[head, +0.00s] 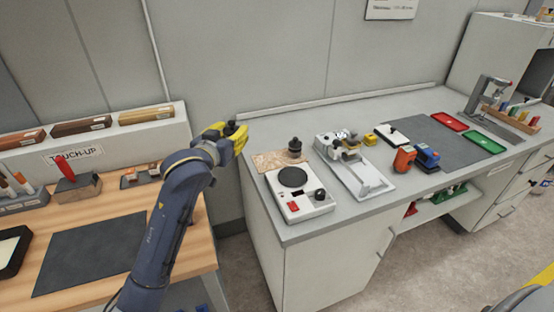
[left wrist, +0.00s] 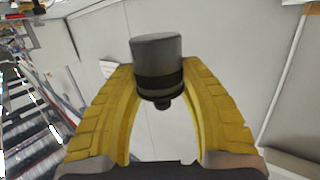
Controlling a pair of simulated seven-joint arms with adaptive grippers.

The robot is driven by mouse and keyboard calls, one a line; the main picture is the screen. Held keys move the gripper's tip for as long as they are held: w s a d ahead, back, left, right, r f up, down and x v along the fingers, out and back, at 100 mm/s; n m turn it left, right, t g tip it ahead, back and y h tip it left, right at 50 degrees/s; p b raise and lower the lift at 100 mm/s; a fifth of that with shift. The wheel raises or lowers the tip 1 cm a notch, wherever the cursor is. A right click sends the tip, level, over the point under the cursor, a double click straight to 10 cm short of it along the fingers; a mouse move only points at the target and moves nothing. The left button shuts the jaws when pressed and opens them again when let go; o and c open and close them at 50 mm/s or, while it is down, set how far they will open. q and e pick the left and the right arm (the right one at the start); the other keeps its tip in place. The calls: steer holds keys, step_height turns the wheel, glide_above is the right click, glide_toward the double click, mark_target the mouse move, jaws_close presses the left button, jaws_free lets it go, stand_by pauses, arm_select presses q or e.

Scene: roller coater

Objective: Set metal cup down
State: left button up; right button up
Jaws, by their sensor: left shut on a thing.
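The metal cup is a dark grey cylinder with a black band and a small knob at one end. In the left wrist view the metal cup (left wrist: 157,58) sits between the yellow fingers of my left gripper (left wrist: 160,100), which is shut on it. In the head view my left gripper (head: 236,135) is raised near the back wall, left of the grey counter; the cup shows there only as a small dark shape between the fingers. My right gripper is not in view.
On the counter (head: 262,222), a white device with a black disc (head: 293,177) stands near the left end. Behind it, a dark knobbed object (head: 295,147) stands on a speckled board (head: 268,161). A white tray fixture (head: 352,183) is right of it. A wooden table (head: 130,275) is at left.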

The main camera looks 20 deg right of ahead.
arm_select(q)
steer(key=w+d+r+m+g+h, duration=0.1)
steer(key=w+d+r+m+h, duration=0.15)
steer(key=w+d, duration=0.85)
glide_above(267, 162)
steer(key=shift+n, duration=0.25)
steer(key=f, duration=1.9)
steer(key=shift+w+f, duration=0.2)
steer(key=shift+f, duration=0.1)
steer(key=shift+f, duration=0.1)
steer(key=o, duration=1.3)
steer(key=shift+f+g, duration=0.1)
steer(key=shift+g, duration=0.2)
steer(key=shift+r, duration=0.2)
